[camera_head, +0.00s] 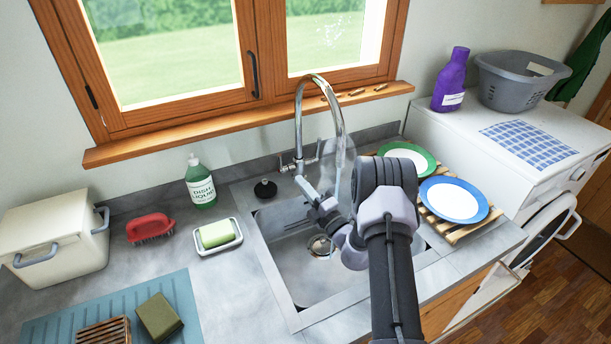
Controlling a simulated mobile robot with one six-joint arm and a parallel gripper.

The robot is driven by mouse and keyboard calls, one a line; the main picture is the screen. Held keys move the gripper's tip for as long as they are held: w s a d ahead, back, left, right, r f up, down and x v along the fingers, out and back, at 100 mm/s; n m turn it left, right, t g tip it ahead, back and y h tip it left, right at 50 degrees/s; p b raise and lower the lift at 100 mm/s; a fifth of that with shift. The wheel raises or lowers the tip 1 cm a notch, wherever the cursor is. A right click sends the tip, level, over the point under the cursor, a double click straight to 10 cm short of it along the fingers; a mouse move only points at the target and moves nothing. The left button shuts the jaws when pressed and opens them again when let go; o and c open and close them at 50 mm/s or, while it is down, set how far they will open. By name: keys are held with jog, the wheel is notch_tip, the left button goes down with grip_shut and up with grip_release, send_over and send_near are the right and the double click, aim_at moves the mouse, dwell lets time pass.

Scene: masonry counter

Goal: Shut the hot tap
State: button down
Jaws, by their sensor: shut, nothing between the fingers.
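The chrome mixer tap (299,125) stands behind the sink, with its tall spout arching over the basin. One small lever shows at the left of its base (287,167) and another at the right (318,150). I cannot tell which is the hot one. A pale stream (339,178) falls from the spout, with a whitish haze like steam around it. My gripper (301,181) is shut and empty, its pale fingers pointing up and left just in front of the tap base. I cannot tell whether they touch it. My arm hides part of the sink's right side.
The sink (285,275) has a black plug (265,189) on its rim. Dish liquid (201,184), soap dish (217,237) and red brush (150,228) stand left. A green-rimmed plate (407,155) and a blue-rimmed plate (453,200) lie on a wooden rack right. The window sill (240,125) is behind.

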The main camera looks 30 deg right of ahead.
jog(key=b+x, duration=0.1)
jog(key=x, duration=0.7)
jog(key=shift+a, duration=0.15)
jog(key=w+r+g+p, duration=0.1)
jog(key=w+p, duration=0.1)
jog(key=p, duration=0.2)
jog(key=shift+r, duration=0.2)
